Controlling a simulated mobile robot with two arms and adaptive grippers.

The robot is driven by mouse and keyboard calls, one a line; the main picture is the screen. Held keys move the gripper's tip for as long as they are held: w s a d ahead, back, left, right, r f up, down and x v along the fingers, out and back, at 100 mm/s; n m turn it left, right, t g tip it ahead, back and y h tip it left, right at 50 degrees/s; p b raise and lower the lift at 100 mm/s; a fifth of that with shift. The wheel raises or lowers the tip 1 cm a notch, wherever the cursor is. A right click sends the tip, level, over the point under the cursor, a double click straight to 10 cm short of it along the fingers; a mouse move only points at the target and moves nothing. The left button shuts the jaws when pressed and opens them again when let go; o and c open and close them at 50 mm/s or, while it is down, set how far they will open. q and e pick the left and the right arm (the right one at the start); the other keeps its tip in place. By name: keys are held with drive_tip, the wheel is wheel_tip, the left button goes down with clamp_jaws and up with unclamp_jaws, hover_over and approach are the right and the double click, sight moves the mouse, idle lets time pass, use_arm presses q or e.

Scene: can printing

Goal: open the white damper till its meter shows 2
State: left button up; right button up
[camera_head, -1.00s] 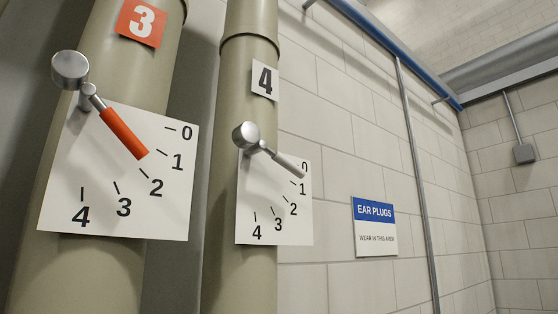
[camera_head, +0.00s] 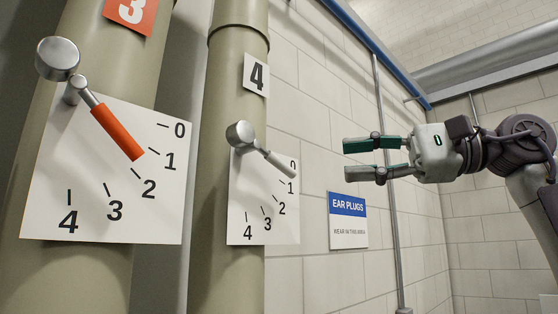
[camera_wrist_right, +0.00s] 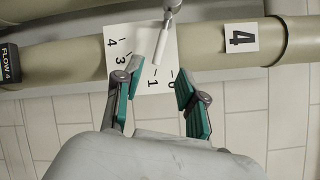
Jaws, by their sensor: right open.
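The white damper's handle (camera_head: 280,164) is a pale grip on a metal pivot with a round grey knob. It stands before the meter plate (camera_head: 240,205) on pipe 4 and points between 0 and 1. My right gripper (camera_head: 346,160) is open and empty, right of the plate, its two green-padded fingers pointing left. In the right wrist view the handle (camera_wrist_right: 160,44) shows beyond the open fingers (camera_wrist_right: 157,70), roughly in line with the gap and apart from them. The plate (camera_wrist_right: 143,60) lies behind. My left gripper is not in view.
A red-handled damper (camera_head: 118,132) with its own plate (camera_head: 60,195) is on pipe 3 at the left. A blue-and-white ear plugs sign (camera_head: 348,232) hangs on the block wall. A thin vertical conduit (camera_head: 392,225) runs behind my right gripper.

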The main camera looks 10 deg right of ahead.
sight(284, 164)
drive_tip(key=shift+p+x, duration=1.7)
drive_tip(key=shift+x, duration=4.35)
drive_tip(key=shift+s, duration=0.15)
clamp_jaws()
